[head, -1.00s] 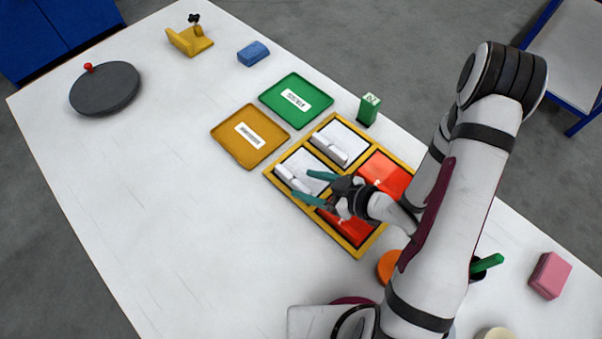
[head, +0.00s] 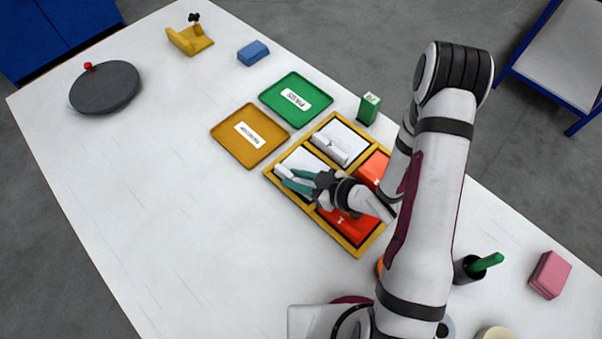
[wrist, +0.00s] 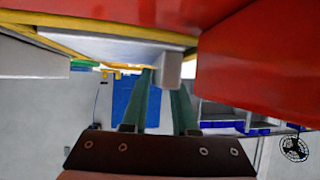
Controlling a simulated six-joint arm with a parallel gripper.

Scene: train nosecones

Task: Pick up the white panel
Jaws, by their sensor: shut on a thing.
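Two white panels with raised grips lie in the yellow-framed tray (head: 352,248). My gripper (head: 288,179) is low over the left compartment, with its teal fingers shut on the raised grip of the left white panel (head: 299,158). The fingers and wrist hide part of this panel. In the wrist view the white panel (wrist: 100,50) and its block-like grip (wrist: 168,68) sit at the fingertips (wrist: 162,82). The panel still appears to be in its compartment. The other white panel (head: 345,136) is in the upper compartment, apart from my gripper.
Red panels (head: 373,168) fill the other two compartments. A mustard tray (head: 226,138) and a green tray (head: 274,97), both labelled, lie beyond. A green block (head: 369,108) stands at the right. The table's left side is largely clear.

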